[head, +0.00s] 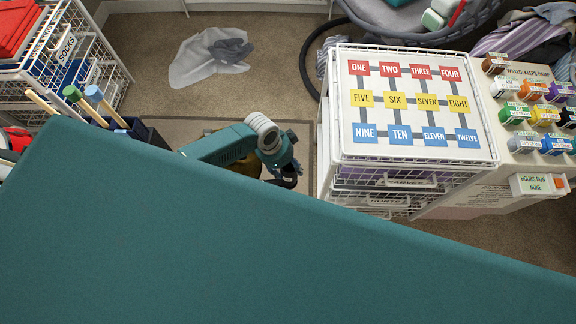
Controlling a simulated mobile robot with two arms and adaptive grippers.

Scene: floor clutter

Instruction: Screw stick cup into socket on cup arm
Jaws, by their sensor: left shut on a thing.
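My left gripper (288,181) shows small and dark at the end of my teal arm, low over the floor beside the white wire drawer unit. It is shut on a small dark thing, mostly hidden by the wrist, that I cannot identify. A bluish bit shows by the fingers. I cannot make out the stick cup, the cup arm or its socket for certain. Sticks with a green end (72,93) and a blue end (93,92) lean at the left by a dark blue bin (143,132). My right gripper is not in view.
A white wire drawer unit (330,120) with a word-card top stands right of the gripper. A rack of coloured labelled blocks (528,112) is further right. A pale cloth (195,68) and a black hose (309,62) lie on carpet. A large teal surface hides the foreground.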

